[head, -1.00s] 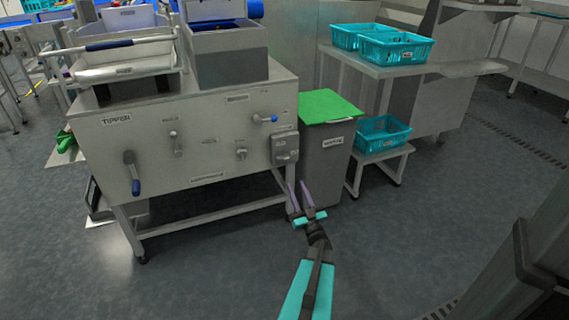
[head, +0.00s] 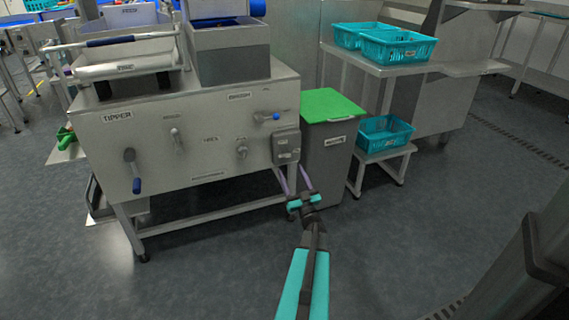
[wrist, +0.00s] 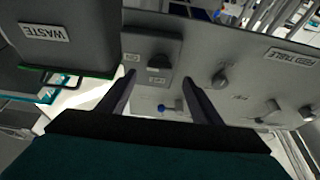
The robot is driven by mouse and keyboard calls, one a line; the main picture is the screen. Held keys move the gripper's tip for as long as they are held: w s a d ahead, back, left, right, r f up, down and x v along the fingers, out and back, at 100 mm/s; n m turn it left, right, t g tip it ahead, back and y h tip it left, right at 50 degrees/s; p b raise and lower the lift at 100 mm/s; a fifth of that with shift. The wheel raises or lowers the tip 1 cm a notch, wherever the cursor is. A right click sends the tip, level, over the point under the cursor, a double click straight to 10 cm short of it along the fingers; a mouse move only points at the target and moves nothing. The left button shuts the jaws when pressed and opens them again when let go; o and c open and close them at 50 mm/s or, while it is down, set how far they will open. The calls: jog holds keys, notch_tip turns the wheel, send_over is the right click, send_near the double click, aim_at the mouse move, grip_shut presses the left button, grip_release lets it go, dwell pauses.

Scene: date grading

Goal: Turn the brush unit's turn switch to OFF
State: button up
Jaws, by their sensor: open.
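A grey switch box (head: 286,145) is fixed at the right end of the steel machine's front panel. In the wrist view the box (wrist: 152,55) carries a dark knob (wrist: 158,62) facing the jaws. My gripper (head: 291,169) is open and empty, just below and in front of the box in the head view. In the wrist view its two dark fingers (wrist: 160,82) stand apart, one to each side below the knob, with no visible contact.
A grey waste bin (head: 325,160) with a green lid stands close to the right. Open floor lies in front.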

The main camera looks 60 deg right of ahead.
aim_at(285, 158)
jog(key=shift+b+x, duration=0.7)
jog(key=shift+x, duration=2.85)
jog(key=shift+r, duration=0.1)
